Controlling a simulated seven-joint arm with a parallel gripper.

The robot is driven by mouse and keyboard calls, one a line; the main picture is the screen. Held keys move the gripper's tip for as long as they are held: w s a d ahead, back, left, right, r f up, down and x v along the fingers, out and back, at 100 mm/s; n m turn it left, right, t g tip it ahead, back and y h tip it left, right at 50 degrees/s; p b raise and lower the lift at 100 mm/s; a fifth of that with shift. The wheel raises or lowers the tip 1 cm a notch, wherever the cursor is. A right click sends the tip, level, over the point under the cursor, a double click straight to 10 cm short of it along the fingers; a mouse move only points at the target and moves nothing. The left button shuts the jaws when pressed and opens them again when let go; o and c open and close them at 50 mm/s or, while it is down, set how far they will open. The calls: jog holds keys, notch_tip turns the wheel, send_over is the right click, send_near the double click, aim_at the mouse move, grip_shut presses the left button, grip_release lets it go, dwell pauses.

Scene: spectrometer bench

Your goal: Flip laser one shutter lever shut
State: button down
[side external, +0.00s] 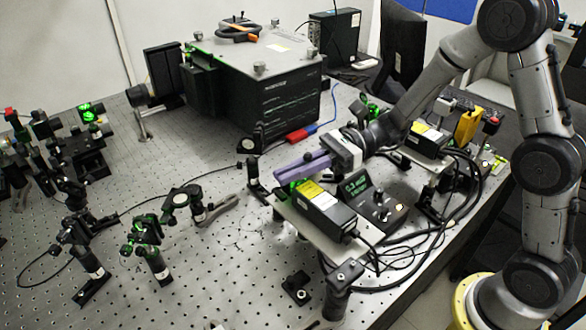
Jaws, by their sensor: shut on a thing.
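The near laser (328,212) is a black box with a yellow label on a raised light plate. A second similar laser (428,137) sits farther back to the right. My gripper (281,178) has long purple fingers that reach left over the front end of the near laser. The fingers are closed together on something small there, which fits the shutter lever. The lever itself is hidden by the fingers, so its position cannot be told. Green light shows just below the fingers, at the laser's front.
A black control box (374,200) with green digits stands right of the near laser, with loose black cables (400,262) around it. A large black spectrometer (262,90) stands behind. Posts and optic mounts (150,245) stand to the left, with bare perforated bench between.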

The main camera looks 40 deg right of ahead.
jog(key=shift+a+h, duration=0.1)
jog(key=shift+h, duration=0.2)
jog(key=c, duration=1)
grip_release()
jog(key=v, duration=1.3)
jog(key=shift+d, duration=0.4)
